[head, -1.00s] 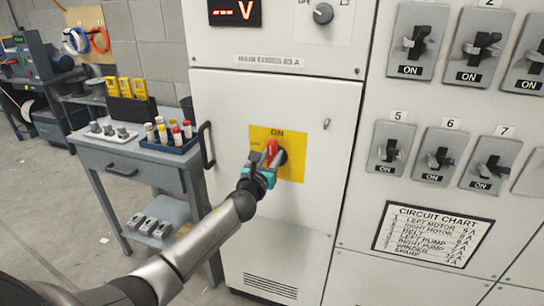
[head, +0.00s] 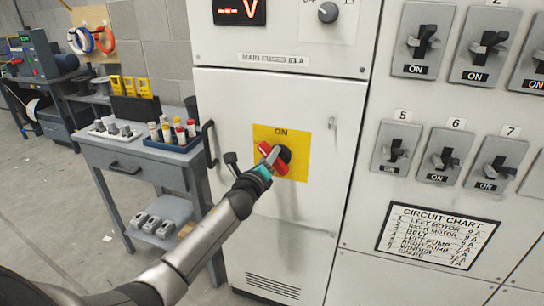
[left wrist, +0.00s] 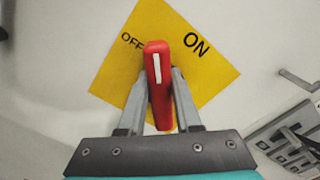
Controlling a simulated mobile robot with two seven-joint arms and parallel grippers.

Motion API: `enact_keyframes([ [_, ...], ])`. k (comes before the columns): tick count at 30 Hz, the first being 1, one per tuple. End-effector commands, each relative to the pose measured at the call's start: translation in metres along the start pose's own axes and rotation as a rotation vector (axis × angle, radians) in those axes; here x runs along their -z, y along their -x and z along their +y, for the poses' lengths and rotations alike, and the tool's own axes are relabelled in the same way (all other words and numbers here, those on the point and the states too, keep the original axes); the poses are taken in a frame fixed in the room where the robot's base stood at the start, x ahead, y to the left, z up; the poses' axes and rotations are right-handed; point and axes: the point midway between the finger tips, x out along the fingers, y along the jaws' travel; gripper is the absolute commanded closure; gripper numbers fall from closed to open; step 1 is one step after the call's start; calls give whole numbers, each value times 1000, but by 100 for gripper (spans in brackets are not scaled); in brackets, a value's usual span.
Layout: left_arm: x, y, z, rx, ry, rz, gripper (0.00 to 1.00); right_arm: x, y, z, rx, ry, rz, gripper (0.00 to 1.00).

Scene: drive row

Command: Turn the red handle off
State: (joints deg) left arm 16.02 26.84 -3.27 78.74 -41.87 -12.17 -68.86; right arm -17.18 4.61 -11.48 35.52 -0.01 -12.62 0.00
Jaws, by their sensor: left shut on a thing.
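The red handle (head: 265,149) is a rotary switch with a white stripe, on a yellow plate (head: 296,165) on the cabinet door. In the head view it is tilted, its upper end leaning left of the "ON" label. In the left wrist view the handle (left wrist: 156,62) points between "OFF" at upper left and "ON" at upper right. My left gripper (head: 268,163) is shut on the handle, one finger on each side of it, as the left wrist view (left wrist: 157,78) shows. "OFF" is hidden in the head view. My right gripper is out of view.
The cabinet door (head: 225,110) is shut. Breaker switches (head: 397,146) marked ON and a circuit chart (head: 436,235) are to the right. A grey cart (head: 125,165) with a blue tray (head: 172,147) of capped cylinders stands left of the cabinet.

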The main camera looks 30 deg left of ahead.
Motion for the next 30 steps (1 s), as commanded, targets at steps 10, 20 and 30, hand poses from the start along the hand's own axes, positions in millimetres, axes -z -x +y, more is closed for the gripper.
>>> enact_keyframes([
  [10, 2, 0, 8, -2, 332, 0, 100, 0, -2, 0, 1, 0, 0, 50],
  [20, 5, 0, 14, -2, 614, 1, 100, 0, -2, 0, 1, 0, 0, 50],
  [30, 8, 0, 17, -1, 788, 0, 100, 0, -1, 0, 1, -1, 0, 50],
])
